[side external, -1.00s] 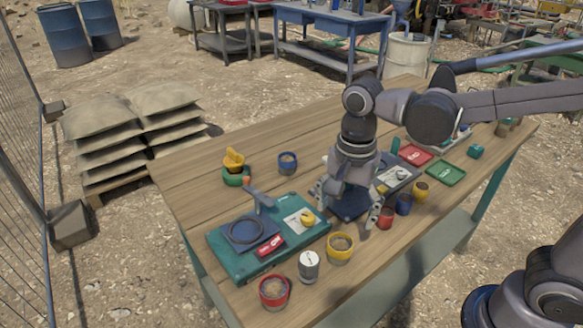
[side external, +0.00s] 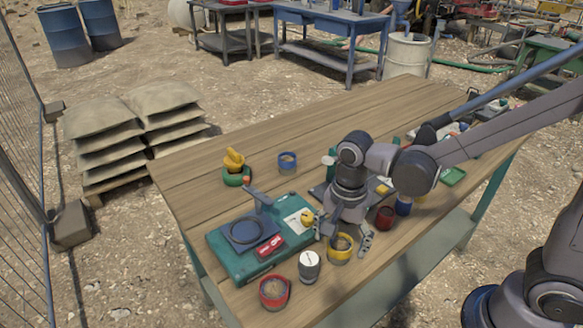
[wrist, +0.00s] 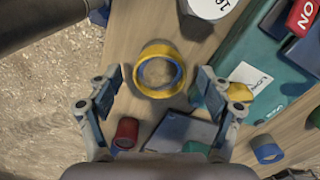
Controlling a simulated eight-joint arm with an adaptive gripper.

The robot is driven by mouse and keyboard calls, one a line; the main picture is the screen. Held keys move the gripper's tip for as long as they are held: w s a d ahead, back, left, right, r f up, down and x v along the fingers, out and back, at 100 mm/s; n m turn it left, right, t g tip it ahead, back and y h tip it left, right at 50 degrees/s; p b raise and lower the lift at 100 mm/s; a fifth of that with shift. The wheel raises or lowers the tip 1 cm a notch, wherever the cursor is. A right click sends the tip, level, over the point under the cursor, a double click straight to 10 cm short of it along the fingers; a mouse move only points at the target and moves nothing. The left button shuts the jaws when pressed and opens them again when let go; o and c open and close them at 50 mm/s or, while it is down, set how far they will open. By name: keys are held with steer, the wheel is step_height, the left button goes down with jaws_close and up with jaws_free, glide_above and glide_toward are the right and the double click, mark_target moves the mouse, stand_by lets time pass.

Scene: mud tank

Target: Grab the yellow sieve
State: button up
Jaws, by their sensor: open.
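The yellow sieve (side external: 340,248) is a short round cup with a yellow rim near the table's front edge. In the wrist view it shows from above as a yellow ring (wrist: 150,91) with a blue inner edge and a greyish-brown middle. My gripper (side external: 343,238) is open and points down over the sieve, with a finger to each side of it in the picture. In the wrist view the sieve lies between and slightly ahead of the fingertips (wrist: 160,78). Nothing is held. I cannot tell how high the fingertips are above it.
A white cup (side external: 309,266) and a red sieve (side external: 274,293) stand to the left. A teal case (side external: 225,262) lies behind-left. A dark red cup (side external: 384,217) and a blue cup (side external: 403,206) stand right.

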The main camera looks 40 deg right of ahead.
steer(key=shift+f, duration=0.75)
steer(key=c, duration=1.3)
steer(key=shift+r, duration=0.2)
